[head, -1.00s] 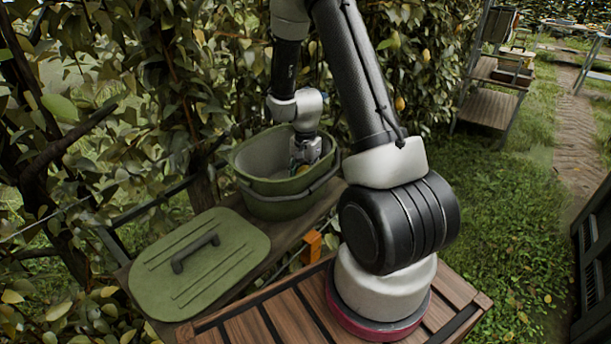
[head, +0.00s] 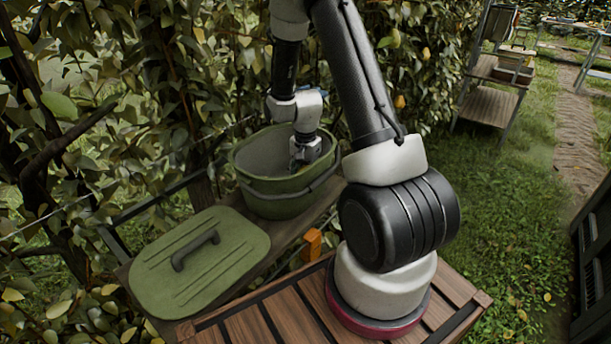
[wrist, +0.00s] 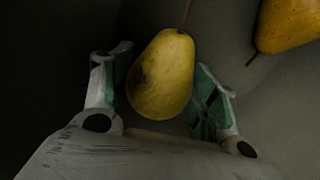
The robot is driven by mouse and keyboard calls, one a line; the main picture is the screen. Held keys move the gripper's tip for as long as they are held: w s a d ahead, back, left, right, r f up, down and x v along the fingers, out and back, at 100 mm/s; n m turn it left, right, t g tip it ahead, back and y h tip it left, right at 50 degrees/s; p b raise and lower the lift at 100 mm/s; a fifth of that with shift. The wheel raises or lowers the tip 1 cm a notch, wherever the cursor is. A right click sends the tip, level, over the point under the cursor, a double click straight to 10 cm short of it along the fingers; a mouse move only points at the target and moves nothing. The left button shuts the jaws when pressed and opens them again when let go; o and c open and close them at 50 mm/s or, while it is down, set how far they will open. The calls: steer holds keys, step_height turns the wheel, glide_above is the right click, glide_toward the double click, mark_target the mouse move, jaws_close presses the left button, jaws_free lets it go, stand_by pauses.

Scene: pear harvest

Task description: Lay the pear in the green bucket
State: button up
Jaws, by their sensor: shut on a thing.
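The green bucket (head: 255,196) stands upright and open on a wooden shelf, left of my arm. My gripper (head: 298,166) reaches down inside it, with the fingertips hidden in the head view. In the wrist view my gripper (wrist: 163,75) is shut on a yellow pear (wrist: 163,85) with a dark patch, stem pointing up in the picture. The pear lies between the two green-padded fingers. The head view does not show this pear. I cannot tell whether it touches the bucket's floor.
A second, more orange pear (wrist: 289,24) lies at the upper right of the wrist view, apart from the held one. The green lid (head: 200,262) lies flat in front of the bucket. Foliage (head: 110,130) crowds the left and back.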

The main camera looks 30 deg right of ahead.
steer(key=o, duration=1.2)
steer(key=shift+o, duration=0.2)
step_height(320, 180, up, 11)
steer(key=shift+r, duration=0.15)
steer(key=shift+s+r, duration=0.1)
steer(key=shift+r, duration=0.65)
steer(key=s+a+r+n+t, duration=0.1)
steer(key=s+a+r+n, duration=0.2)
steer(key=r, duration=0.6)
steer(key=s+a+r+n+t, duration=0.1)
steer(key=s+r+n, duration=0.3)
steer(key=s, duration=0.6)
steer(key=s+a+r+n+t, duration=0.1)
steer(key=s+r+n, duration=0.4)
steer(key=s, duration=0.5)
step_height(320, 180, up, 2)
steer(key=shift+s+a+r+t, duration=0.2)
steer(key=shift+s+t, duration=0.2)
steer(key=shift+t, duration=0.2)
